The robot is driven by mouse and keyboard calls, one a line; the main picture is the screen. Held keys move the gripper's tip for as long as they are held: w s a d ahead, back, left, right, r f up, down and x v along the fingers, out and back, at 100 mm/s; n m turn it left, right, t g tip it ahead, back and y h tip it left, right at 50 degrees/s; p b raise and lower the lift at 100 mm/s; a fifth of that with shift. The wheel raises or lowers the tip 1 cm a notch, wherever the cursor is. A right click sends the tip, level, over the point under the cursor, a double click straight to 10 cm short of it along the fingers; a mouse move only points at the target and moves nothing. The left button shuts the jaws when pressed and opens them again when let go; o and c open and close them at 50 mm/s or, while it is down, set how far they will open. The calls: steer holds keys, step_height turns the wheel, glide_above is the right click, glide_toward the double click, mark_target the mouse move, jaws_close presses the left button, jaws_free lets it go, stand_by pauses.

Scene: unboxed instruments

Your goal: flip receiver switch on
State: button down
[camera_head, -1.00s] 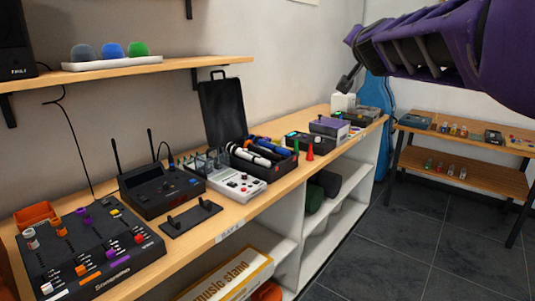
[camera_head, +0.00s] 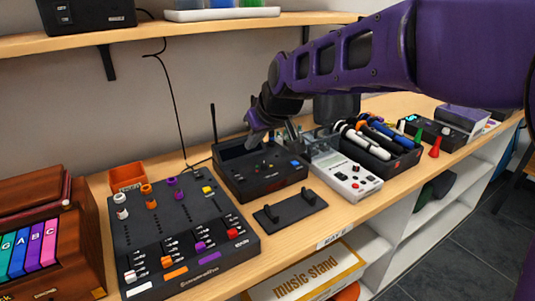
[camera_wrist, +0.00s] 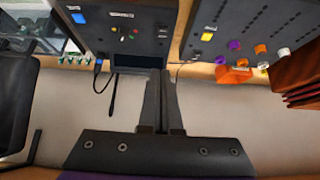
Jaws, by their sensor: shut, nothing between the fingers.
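The receiver (camera_head: 262,182) is a black box with an antenna, standing on the counter between the mixer and the white device. In the wrist view the receiver (camera_wrist: 120,28) is at the top left of centre, upside down, with small knobs or switches and a dark screen; which one is the power switch is too small to tell. My gripper (camera_head: 252,138) is shut and empty, above the rear of the receiver. Its fingers (camera_wrist: 160,74) show close together beside the dark screen.
A black mixer (camera_head: 180,238) with coloured faders stands to the left. A black bracket (camera_head: 290,208) lies in front of the receiver. A white device (camera_head: 345,178) and a case of microphones (camera_head: 375,148) stand to the right. A wooden shelf (camera_head: 200,33) overhangs behind.

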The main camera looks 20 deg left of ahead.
steer(key=shift+s, duration=0.15)
steer(key=b, duration=0.1)
glide_above(242, 179)
steer(key=f, duration=0.7)
steer(key=shift+s+d+f, duration=0.4)
step_height(242, 179, down, 2)
steer(key=shift+f, duration=0.25)
steer(key=shift+d+f+b, duration=0.1)
steer(key=shift+f+b, duration=0.2)
steer(key=shift+f, duration=0.5)
steer(key=shift+s+d+f+b, duration=0.1)
steer(key=shift+f+b, duration=0.35)
steer(key=shift+f, duration=0.05)
steer(key=shift+r, duration=0.15)
steer(key=shift+r, duration=0.15)
